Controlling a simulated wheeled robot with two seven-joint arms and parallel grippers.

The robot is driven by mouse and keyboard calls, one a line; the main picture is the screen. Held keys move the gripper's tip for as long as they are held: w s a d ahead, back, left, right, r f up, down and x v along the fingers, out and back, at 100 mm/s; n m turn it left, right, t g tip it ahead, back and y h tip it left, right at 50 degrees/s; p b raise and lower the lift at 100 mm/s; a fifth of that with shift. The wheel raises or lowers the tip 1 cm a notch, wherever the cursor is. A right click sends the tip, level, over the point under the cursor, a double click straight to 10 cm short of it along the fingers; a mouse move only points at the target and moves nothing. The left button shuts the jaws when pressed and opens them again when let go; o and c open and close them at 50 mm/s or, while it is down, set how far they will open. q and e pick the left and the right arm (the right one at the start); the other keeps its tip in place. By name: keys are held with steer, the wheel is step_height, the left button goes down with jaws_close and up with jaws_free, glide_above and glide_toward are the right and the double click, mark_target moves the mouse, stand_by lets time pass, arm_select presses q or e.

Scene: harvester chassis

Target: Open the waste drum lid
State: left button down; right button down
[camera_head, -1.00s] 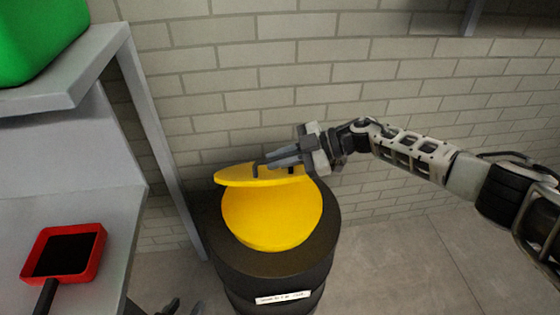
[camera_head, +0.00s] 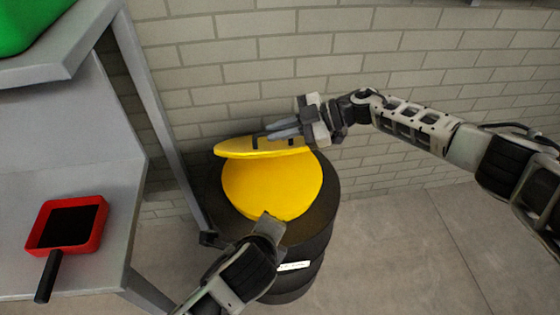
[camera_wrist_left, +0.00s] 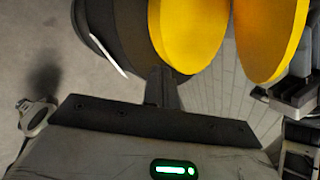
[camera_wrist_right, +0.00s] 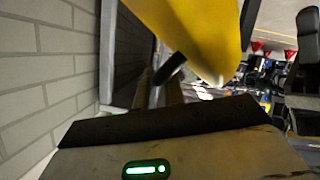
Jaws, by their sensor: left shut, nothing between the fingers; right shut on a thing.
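The black waste drum (camera_head: 322,215) stands against the wall, with a yellow round surface (camera_head: 270,188) on its top. A yellow lid (camera_head: 240,152) is raised along the far side, tilted up from that surface. My right gripper (camera_head: 275,134) is shut on the lid's dark handle (camera_wrist_right: 170,68), on the wall side of the lid. My left gripper (camera_head: 268,217) is shut and empty at the drum's near rim, by the edge of the yellow surface. The left wrist view shows its closed fingers (camera_wrist_left: 163,88) below the raised lid (camera_wrist_left: 268,38) and the yellow surface. I cannot tell if they touch the drum.
A grey bench (camera_head: 90,180) stands to the left, with a red square scoop (camera_head: 68,225) with a black handle on it. A green bin (camera_head: 28,22) sits on the upper shelf. A brick wall (camera_head: 230,90) is close behind the drum. The floor to the right is clear.

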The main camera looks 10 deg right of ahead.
arm_select(q)
steer(key=w+d+r+m+t+y, duration=0.2)
steer(key=d+r+m+t, duration=0.35)
steer(key=m, duration=0.45)
steer(key=w, duration=1.1)
steer(key=shift+w+a, duration=0.25)
steer(key=shift+w, duration=0.05)
